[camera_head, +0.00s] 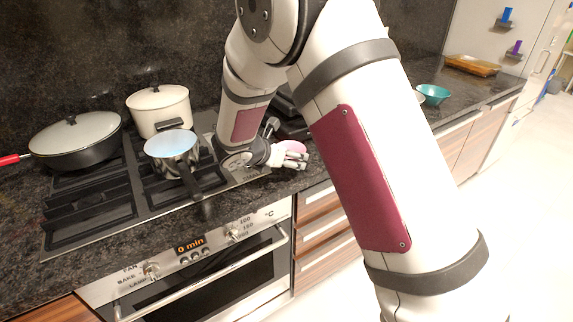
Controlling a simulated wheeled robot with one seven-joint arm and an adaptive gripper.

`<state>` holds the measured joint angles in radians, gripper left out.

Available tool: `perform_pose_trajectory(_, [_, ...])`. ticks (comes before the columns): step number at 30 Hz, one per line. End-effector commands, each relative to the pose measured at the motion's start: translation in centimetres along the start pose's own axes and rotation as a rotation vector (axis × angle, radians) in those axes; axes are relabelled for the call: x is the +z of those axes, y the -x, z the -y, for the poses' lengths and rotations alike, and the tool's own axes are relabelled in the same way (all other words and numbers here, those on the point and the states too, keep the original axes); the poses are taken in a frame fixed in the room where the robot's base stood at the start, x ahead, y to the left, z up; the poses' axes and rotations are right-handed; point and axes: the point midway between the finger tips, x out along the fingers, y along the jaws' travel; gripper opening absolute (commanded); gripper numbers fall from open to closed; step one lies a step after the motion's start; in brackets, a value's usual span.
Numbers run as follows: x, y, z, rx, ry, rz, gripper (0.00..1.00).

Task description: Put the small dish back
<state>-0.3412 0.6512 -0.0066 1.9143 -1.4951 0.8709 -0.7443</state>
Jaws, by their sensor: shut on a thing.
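A small pink dish (291,146) shows at the end of my arm, over the counter just right of the stove. My gripper (299,160) is shut on the pink dish. The fingers cover part of the dish, so I cannot tell whether the dish touches the counter. A teal bowl (434,95) sits on the counter farther right, with a pale round item (419,97) partly hidden behind my arm beside it.
A saucepan (171,146), a lidded white pot (159,109) and a lidded dark pan (77,139) stand on the stove at left. A wooden board (472,65) lies at the far right. My arm hides the counter's middle.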

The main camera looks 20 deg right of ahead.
Motion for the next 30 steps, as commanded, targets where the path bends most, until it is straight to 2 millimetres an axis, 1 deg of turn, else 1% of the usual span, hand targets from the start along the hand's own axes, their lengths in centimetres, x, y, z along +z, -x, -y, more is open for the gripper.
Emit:
perform_pose_trajectory(3, [0.3,-0.6,-0.6,-0.001,0.000,0.000,0.09])
perform_pose_trajectory(6, [-1.1,-1.4,-0.5,-0.002,0.006,-0.002,0.09])
perform_pose_trajectory(10, [-2.5,-2.4,-0.6,-0.001,0.003,0.000,0.09])
perform_pose_trajectory(22, [-2.9,-2.7,-0.7,0.001,0.001,0.000,0.09])
perform_pose_trajectory(23, [-3.0,-2.7,-0.6,0.000,0.000,0.000,0.72])
perform_pose_trajectory(24, [-2.9,-2.7,-0.6,0.000,0.000,0.000,0.81])
perform_pose_trajectory(25, [-2.9,-2.7,-0.6,0.000,0.000,0.000,0.88])
perform_pose_trajectory(26, [-2.9,-2.7,-0.6,0.000,0.000,0.000,0.91])
perform_pose_trajectory(30, [-2.9,-2.7,-0.6,0.000,0.001,0.000,0.91])
